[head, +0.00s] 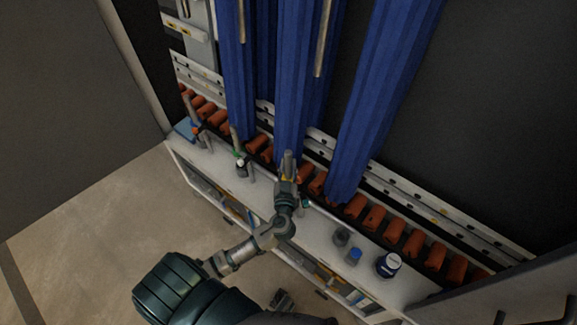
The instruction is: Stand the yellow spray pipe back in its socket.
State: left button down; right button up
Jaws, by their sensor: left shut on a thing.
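My left gripper (287,187) is over the white shelf, in the middle of the head view. It is shut on a short grey pipe (288,161) with a small yellow mark, which I take to be the yellow spray pipe. The pipe stands up roughly upright out of the fingers. Its lower end and the socket are hidden behind the gripper, so I cannot tell whether it is seated. A dark jointed part (280,299) low in the view may be my right gripper; its fingers are too unclear to read.
Similar pipes stand along the shelf (214,168) to the left, one with a green mark (236,140). Orange rollers (374,218) and blue strips (291,90) lie behind.

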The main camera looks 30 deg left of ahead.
aim_at(291, 178)
pick_arm(q)
jog(key=shift+r+p, duration=0.35)
jog(key=shift+r, duration=0.25)
pick_arm(e)
jog(key=shift+w+r, duration=0.1)
jog(key=shift+r, duration=0.25)
pick_arm(q)
jog(key=shift+d+b, duration=0.3)
jog(key=shift+d, duration=0.25)
pick_arm(e)
jog(key=shift+f, duration=0.35)
pick_arm(q)
jog(key=shift+f+b, duration=0.6)
jog(key=shift+b, duration=0.05)
pick_arm(e)
jog(key=shift+w+r, duration=0.15)
jog(key=shift+r, duration=0.6)
jog(key=shift+w+r, duration=0.15)
jog(key=shift+r, duration=0.6)
pick_arm(q)
jog(key=shift+f+b, duration=0.45)
jog(key=shift+b, duration=0.05)
pick_arm(e)
jog(key=shift+w+r, duration=0.15)
jog(key=shift+r, duration=1.2)
pick_arm(q)
jog(key=shift+f+b, duration=0.65)
pick_arm(e)
jog(key=shift+r, duration=1.85)
